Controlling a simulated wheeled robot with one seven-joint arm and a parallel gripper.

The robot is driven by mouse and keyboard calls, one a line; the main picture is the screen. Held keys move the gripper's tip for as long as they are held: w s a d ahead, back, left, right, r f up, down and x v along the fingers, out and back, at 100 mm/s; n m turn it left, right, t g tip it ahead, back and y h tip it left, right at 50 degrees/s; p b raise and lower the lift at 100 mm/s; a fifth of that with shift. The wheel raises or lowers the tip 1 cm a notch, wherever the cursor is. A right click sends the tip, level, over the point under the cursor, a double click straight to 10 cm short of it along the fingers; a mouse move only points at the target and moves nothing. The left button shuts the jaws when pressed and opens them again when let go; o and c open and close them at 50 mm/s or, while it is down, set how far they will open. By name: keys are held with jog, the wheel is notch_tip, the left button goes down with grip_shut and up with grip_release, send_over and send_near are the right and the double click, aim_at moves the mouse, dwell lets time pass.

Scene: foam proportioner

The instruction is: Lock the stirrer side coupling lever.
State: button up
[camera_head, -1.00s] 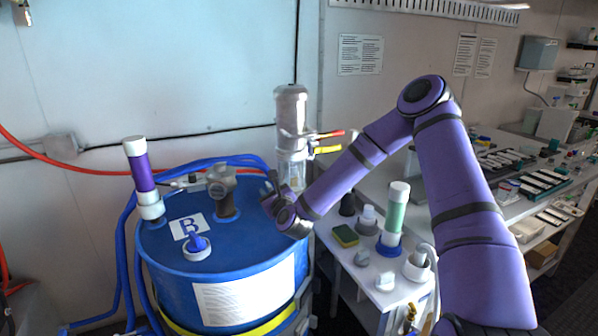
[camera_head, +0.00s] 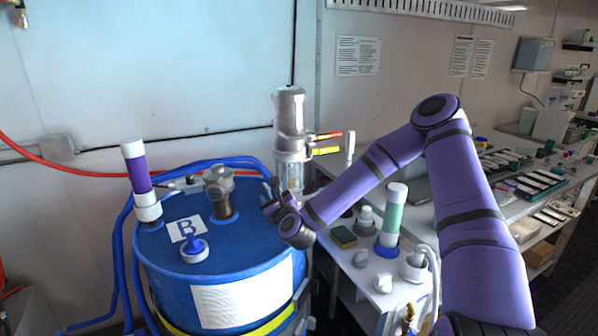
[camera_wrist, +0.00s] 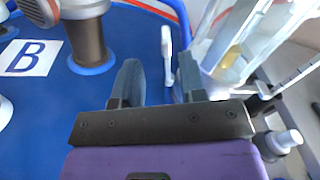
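The stirrer (camera_head: 289,110), a grey cylinder over a clear glass section, stands behind the blue drum's right edge. A red lever (camera_head: 328,135) and a yellow lever (camera_head: 326,151) stick out to its right. In the wrist view, a small white lever-like piece (camera_wrist: 167,48) stands ahead of my gripper, in the gap between its fingers; I cannot tell for sure that it is the side coupling lever. My gripper (camera_wrist: 160,80) is open and empty, with its fingers apart. In the head view my gripper (camera_head: 270,196) is over the drum's right rim, below and left of the stirrer.
The blue drum (camera_head: 165,262) marked B carries a grey fitting (camera_head: 222,192), a blue-white cap (camera_head: 195,249) and a purple-white cylinder (camera_head: 140,180). Blue hoses run behind it. A white side table at right holds a green-white cylinder (camera_head: 393,217), a sponge (camera_head: 343,237) and several grey parts.

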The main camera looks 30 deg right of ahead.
jog(key=w+a+n, duration=0.1)
jog(key=w, duration=0.1)
jog(key=w+a+f+n, duration=0.1)
jog(key=w+n, duration=0.1)
jog(key=w+a+f+n, duration=0.1)
jog(key=w+n, duration=0.1)
jog(key=shift+w, duration=0.25)
jog(key=s, duration=1)
jog(key=shift+s+f, duration=0.1)
jog(key=shift+s, duration=0.3)
jog(key=s+d+r+n+g, duration=0.2)
jog(key=s+r+n+g, duration=0.7)
jog(key=s+r+n, duration=0.6)
notch_tip(320, 180, up, 5)
jog(key=n, duration=0.6)
jog(key=shift+s+d+f+n, duration=0.15)
jog(key=shift+s+f+n, duration=0.05)
jog(key=shift+s+n, duration=0.2)
